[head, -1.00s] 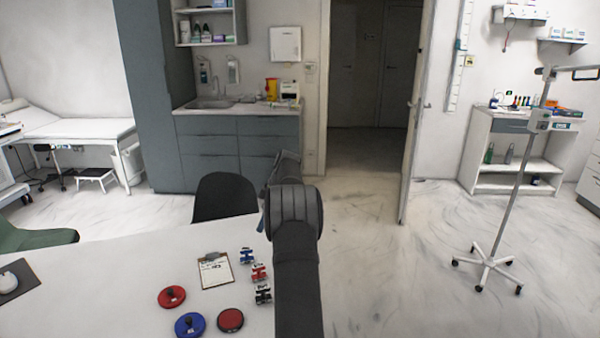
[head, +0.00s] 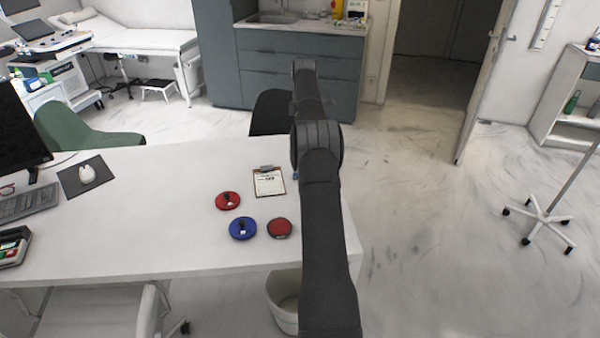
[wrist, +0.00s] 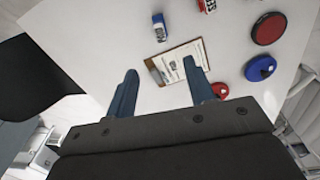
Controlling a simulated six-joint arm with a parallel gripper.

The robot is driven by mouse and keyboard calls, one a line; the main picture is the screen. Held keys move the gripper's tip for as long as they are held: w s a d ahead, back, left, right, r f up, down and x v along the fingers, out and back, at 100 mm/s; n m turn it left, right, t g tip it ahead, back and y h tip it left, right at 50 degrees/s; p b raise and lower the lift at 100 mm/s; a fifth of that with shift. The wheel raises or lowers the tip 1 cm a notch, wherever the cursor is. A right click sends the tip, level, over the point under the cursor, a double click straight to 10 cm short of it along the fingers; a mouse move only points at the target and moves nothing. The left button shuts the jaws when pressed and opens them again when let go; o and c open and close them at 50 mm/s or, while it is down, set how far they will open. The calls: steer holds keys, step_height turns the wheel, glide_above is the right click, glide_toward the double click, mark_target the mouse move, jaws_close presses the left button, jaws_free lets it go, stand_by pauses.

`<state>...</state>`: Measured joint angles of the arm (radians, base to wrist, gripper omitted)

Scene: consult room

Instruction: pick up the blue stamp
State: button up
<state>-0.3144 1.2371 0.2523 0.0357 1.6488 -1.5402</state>
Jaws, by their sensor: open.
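The blue stamp (wrist: 158,25) is a small blue-and-white block on the white desk, beyond the clipboard in the wrist view. In the head view only a sliver of blue (head: 296,175) shows at my arm's left edge; the rest is hidden. My gripper (wrist: 161,66) is open and empty, its two blue-grey fingers apart over the clipboard (wrist: 196,51). The stamp is ahead of the fingertips, not between them. In the head view the fingers cannot be made out.
A red stamp (wrist: 207,5) is partly in view near the blue one. A blue disc (head: 242,229), a red disc (head: 228,201) and a dark-rimmed red disc (head: 280,228) lie near the clipboard. A dark chair (head: 268,115) stands behind the desk. The desk's middle (head: 150,215) is clear.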

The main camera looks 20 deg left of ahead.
steer(key=f, duration=1.7)
steer(key=shift+s+a+f, duration=0.1)
steer(key=shift+a+f, duration=0.05)
steer(key=shift+a, duration=0.2)
steer(key=c, duration=1.1)
